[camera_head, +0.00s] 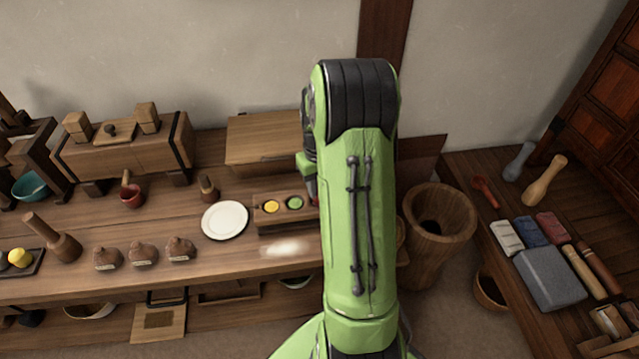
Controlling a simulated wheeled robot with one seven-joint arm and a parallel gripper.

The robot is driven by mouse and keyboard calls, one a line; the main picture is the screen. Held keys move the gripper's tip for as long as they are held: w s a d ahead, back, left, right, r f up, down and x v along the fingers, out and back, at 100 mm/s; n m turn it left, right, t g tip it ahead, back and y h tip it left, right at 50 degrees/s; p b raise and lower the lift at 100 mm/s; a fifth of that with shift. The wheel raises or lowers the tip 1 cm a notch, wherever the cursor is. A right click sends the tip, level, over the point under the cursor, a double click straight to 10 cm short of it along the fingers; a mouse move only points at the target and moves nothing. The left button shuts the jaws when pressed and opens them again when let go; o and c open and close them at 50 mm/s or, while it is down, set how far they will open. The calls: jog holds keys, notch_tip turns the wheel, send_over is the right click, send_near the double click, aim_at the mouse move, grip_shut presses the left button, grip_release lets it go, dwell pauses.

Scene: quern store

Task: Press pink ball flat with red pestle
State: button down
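A small wooden tray (262,221) on the long bench holds a yellow round (271,206) and a green round (295,202), both flat-looking. Its right end is hidden behind my arm. No pink ball shows. A narrow red piece (314,190) shows at the left edge of my arm, just over the tray's right part; it may be the red pestle, but most of it is covered. My gripper is almost wholly hidden behind my arm; its fingers and their grip cannot be seen.
A white plate (225,220) lies left of the tray, with white powder (287,247) in front. Brown lumps (143,253) line the bench's front. A wooden mortar (440,222) stands right of my arm. The right table holds a red spoon-like tool (485,190) and a grey block (549,278).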

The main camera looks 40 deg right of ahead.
jog(key=shift+f, duration=0.2)
dwell(0.5)
jog(key=shift+f, duration=0.2)
jog(key=shift+s, duration=0.1)
dwell(0.6)
notch_tip(320, 180, up, 8)
jog(key=p, duration=0.6)
jog(key=shift+f, duration=0.2)
jog(key=shift+w, duration=0.2)
